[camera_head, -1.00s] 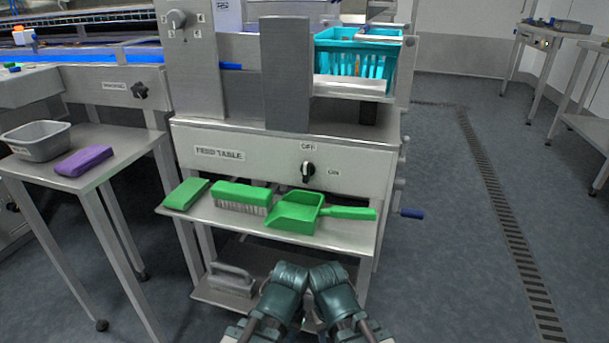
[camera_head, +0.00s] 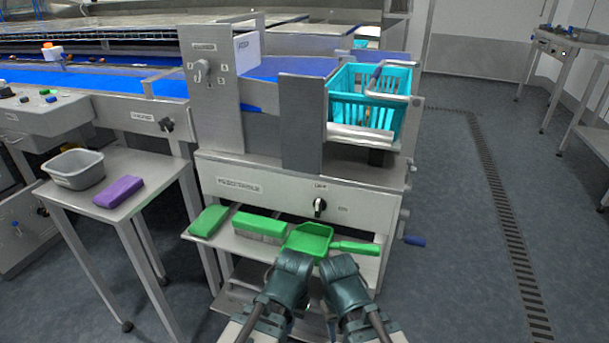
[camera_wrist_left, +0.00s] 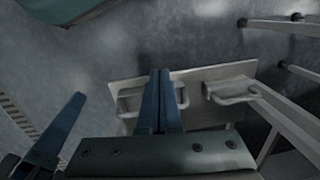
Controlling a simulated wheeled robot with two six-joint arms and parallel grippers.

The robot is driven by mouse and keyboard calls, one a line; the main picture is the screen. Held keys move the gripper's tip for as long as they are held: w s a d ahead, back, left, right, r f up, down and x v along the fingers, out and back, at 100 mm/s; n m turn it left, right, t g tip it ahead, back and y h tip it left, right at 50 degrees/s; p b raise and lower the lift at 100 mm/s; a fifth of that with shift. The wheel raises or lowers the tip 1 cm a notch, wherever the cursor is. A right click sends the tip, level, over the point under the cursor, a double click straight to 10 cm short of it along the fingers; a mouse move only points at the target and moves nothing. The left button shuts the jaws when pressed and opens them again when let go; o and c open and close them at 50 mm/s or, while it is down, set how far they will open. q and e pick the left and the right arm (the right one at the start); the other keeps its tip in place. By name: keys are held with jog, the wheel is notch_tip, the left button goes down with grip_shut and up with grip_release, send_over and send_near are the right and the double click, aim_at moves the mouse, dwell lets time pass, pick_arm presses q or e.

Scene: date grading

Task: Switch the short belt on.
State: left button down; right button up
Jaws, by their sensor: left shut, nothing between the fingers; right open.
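The black rotary switch (camera_head: 319,207) sits on the front panel (camera_head: 270,190) labelled FEED TABLE, with OFF above it and ON to its right. Its pointer looks upright, towards OFF. A blue belt section (camera_head: 290,68) lies above and behind this panel. My left gripper (camera_head: 292,266) is below and in front of the switch, apart from it. In the left wrist view its blue fingers (camera_wrist_left: 159,98) are shut and empty. My right gripper (camera_head: 340,268) is beside it, also below the switch; its fingers are hidden in the head view.
A shelf under the panel holds a green block (camera_head: 209,221), brush (camera_head: 260,225) and dustpan (camera_head: 308,238). A teal basket (camera_head: 370,95) stands above. Other knobs are on the grey post (camera_head: 203,72) and left panel (camera_head: 167,124). Floor is clear to the right.

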pick_arm(q)
jog(key=w+a+r+n+h+p, duration=0.1)
jog(key=w+a+r+p, duration=0.1)
jog(key=r+p, duration=0.55)
jog(key=w+a+r+p, duration=0.2)
jog(key=r+p, duration=0.5)
jog(key=r, duration=0.1)
jog(key=w+a+r+n+h+p, duration=0.1)
jog(key=w+a+r+p, duration=0.15)
jog(key=r+p, duration=0.5)
jog(key=w+r+m+t+h+p, duration=0.1)
jog(key=w+r+h, duration=0.2)
jog(key=w, duration=0.3)
jog(key=w+r+m+t+h+p, duration=0.1)
jog(key=w+r+t+h+p, duration=0.1)
jog(key=w+r, duration=0.3)
jog(key=shift+w+r+m+h, duration=0.3)
jog(key=shift+w+h, duration=0.2)
jog(key=shift+w, duration=0.45)
jog(key=shift+f, duration=0.1)
jog(key=b, duration=0.8)
send_near(318, 208)
jog(key=w+d+f, duration=0.2)
jog(key=w+f, duration=0.1)
jog(key=f, duration=0.2)
jog(key=shift+f, duration=0.3)
